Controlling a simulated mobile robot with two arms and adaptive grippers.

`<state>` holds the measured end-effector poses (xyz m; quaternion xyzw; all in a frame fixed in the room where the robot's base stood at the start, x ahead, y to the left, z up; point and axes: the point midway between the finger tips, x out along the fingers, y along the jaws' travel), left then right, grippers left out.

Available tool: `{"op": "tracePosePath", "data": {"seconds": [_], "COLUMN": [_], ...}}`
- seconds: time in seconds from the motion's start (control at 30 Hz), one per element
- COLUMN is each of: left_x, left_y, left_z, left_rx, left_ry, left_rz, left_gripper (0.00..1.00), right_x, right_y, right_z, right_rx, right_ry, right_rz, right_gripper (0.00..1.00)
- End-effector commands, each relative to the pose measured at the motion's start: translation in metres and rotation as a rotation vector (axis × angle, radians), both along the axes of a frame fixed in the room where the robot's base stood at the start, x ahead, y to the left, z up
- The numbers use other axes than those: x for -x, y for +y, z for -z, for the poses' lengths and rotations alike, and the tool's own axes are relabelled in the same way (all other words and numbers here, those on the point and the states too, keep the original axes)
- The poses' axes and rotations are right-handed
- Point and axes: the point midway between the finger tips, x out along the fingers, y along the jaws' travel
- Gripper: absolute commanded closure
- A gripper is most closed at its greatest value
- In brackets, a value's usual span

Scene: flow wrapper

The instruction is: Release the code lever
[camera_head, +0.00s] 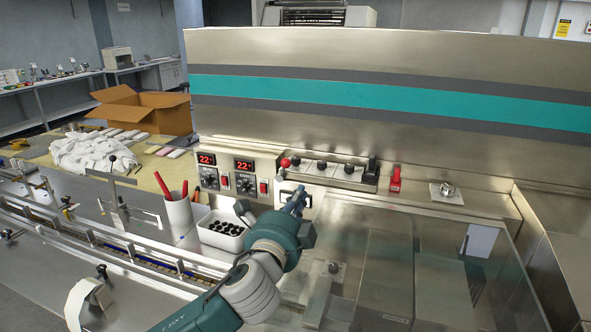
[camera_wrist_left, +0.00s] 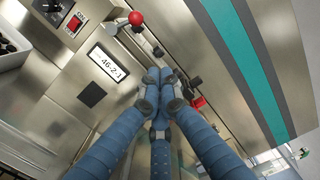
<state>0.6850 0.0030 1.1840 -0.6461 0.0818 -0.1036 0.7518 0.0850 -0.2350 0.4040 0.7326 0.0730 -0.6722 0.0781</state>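A lever with a red ball knob (camera_head: 286,162) stands at the left end of the control strip on the machine front. The red ball also shows in the left wrist view (camera_wrist_left: 136,18), beyond my fingertips and apart from them. A white code label reading "46-2-1" (camera_wrist_left: 107,64) is just left of my fingers. My left gripper (camera_head: 298,194) is in front of the panel, below the red ball. In the left wrist view its blue fingers (camera_wrist_left: 163,77) come together at the tips, with nothing visible between them. My right gripper is not in view.
Two red displays (camera_head: 206,159) with dials and switches sit left of the gripper. A white bin of black parts (camera_head: 222,228) and a white cup with red pens (camera_head: 179,215) stand close by. A red switch (camera_head: 395,178) is to the right. A clear cover spans the lower right.

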Motion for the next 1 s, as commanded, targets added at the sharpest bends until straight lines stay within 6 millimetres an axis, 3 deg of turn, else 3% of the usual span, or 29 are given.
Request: {"op": "tracePosePath", "data": {"seconds": [0.27, 0.7, 0.8, 1.0], "left_x": [-0.017, -0.1, -0.107, -0.115], "left_y": [-0.004, -0.026, -0.007, 0.008], "left_z": [-0.002, -0.003, -0.007, -0.007], "left_rx": [0.0, -0.001, -0.003, -0.001], "left_ry": [0.001, 0.001, 0.0, 0.001], "left_rz": [-0.002, -0.003, -0.005, -0.003], "left_gripper": [1.0, 1.0, 1.0, 1.0], "right_x": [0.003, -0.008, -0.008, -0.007], "right_y": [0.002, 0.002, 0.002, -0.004], "right_z": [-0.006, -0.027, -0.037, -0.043], "right_rx": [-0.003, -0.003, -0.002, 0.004], "right_ry": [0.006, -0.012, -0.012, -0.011], "right_rz": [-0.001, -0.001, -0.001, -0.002], "right_gripper": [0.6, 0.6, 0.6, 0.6]}}
